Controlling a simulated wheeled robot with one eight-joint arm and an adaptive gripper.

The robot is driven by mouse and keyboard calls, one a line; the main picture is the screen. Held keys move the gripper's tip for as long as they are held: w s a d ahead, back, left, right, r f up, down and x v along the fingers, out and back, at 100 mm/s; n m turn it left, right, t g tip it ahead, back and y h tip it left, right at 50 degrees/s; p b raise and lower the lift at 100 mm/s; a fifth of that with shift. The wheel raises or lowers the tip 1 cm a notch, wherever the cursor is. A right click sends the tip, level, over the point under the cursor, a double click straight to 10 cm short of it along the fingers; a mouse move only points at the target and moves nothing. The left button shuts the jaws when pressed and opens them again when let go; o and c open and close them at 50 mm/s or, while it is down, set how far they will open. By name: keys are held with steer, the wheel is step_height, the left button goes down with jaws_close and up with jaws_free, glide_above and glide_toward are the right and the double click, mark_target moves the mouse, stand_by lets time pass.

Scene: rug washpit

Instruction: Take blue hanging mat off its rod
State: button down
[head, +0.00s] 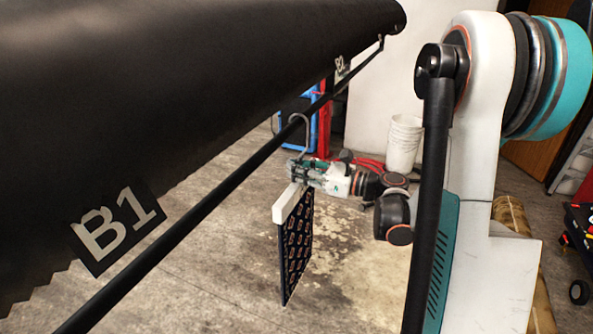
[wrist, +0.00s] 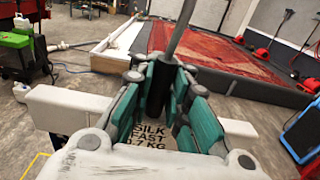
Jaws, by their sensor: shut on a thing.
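The hanging mat (head: 298,245) is a dark panel with rows of small orange motifs. It hangs upright below a white hanger bar (head: 291,204). A grey metal hook (head: 308,138) rises from the bar to the black rod (head: 215,197); its curve is at the rod, but I cannot tell whether it bears on it. My gripper (head: 298,173) is just above the white bar. In the wrist view, its teal fingers (wrist: 172,98) are shut on the hanger's black stem (wrist: 182,92), with the metal shaft rising from it. The bar's label reads "SILK FAST 0.7 KG". The mat is hidden there.
A large black cover (head: 190,80) marked B1 and B2 overhangs the rod. A white bucket (head: 404,143) stands on the floor behind. The wrist view shows a red rug (wrist: 225,62) on a low platform and a green-and-black machine (wrist: 22,45). The floor below the mat is clear.

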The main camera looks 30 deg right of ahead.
steer(key=shift+r+p, duration=1.1)
steer(key=shift+r, duration=0.7)
steer(key=b+v, duration=0.1)
steer(key=v, duration=1.4)
stand_by(0.8)
